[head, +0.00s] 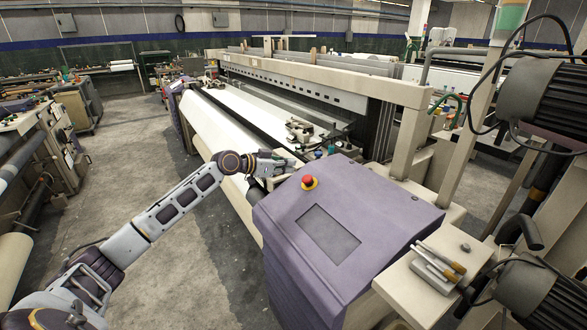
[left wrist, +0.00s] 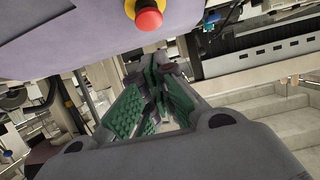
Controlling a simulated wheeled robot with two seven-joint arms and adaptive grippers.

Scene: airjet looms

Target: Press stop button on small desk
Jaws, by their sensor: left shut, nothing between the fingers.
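The stop button (head: 308,181) is a red mushroom cap on a yellow base. It sits on the upper left part of the purple slanted desk (head: 375,205). My left gripper (head: 290,164) is shut and empty, just behind and left of the button, near the desk's far edge and apart from the button. In the left wrist view the red button (left wrist: 149,17) shows at the top centre, beyond the green-padded fingers of the left gripper (left wrist: 160,72). The desk (left wrist: 75,28) fills the upper left there. My right gripper is not in view.
A dark rectangular panel (head: 329,234) lies on the desk below the button. The loom with white cloth (head: 225,135) stretches behind. A tray with brushes (head: 438,268) and a motor (head: 545,95) stand at the right. Grey floor (head: 125,185) is clear at the left.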

